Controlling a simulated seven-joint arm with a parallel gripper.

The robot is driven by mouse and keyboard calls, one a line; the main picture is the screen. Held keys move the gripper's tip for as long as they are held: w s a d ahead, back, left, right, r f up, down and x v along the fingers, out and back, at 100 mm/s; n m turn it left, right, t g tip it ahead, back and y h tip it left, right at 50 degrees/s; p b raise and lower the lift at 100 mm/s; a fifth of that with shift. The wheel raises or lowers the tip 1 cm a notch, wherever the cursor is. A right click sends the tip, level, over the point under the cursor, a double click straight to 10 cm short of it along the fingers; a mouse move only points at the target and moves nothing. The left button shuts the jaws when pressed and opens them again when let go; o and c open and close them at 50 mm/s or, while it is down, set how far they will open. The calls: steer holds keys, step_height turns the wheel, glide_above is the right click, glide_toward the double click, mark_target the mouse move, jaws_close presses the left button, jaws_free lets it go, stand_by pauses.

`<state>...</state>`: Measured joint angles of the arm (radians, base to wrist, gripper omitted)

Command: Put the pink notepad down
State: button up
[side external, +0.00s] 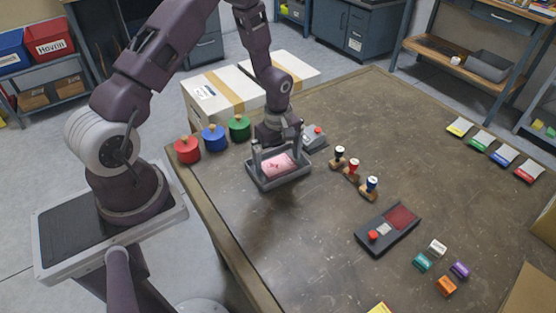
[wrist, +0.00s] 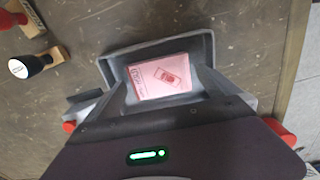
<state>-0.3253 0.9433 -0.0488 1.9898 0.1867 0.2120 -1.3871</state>
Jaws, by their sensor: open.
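The pink notepad (side external: 279,165) lies flat in a grey tray (side external: 281,184) on the table. In the wrist view the notepad (wrist: 160,79) shows its printed top face, inside the tray's rim (wrist: 150,48). My gripper (side external: 276,164) is low over the tray, pointing down, with its fingers apart on either side of the notepad. In the wrist view my gripper (wrist: 165,85) hides the near part of the tray. I cannot tell whether a finger touches the notepad.
Red (side external: 187,149), blue (side external: 214,138) and green (side external: 239,127) round pots stand left of the tray. Several stamps (side external: 353,170) stand to its right, and a grey device with a red button (side external: 314,137) sits close behind. A dark ink-pad box (side external: 387,230) lies further right.

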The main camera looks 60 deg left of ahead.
step_height(320, 180, up, 12)
step_height(320, 180, up, 13)
steer(key=m+t, duration=0.2)
steer(key=m, duration=0.4)
glide_above(278, 165)
steer(key=s+d, duration=0.5)
steer(key=s+d+r+m+t, duration=0.1)
steer(key=s+r+m, duration=0.3)
steer(key=s, duration=0.4)
steer(key=s+d+r+m+t, duration=0.2)
steer(key=s+d+r+m, duration=0.2)
steer(key=s+m, duration=0.3)
steer(key=shift+s+d+t, duration=0.15)
steer(key=shift+s+t, duration=0.15)
steer(key=shift+s, duration=0.1)
steer(key=shift+r, duration=0.15)
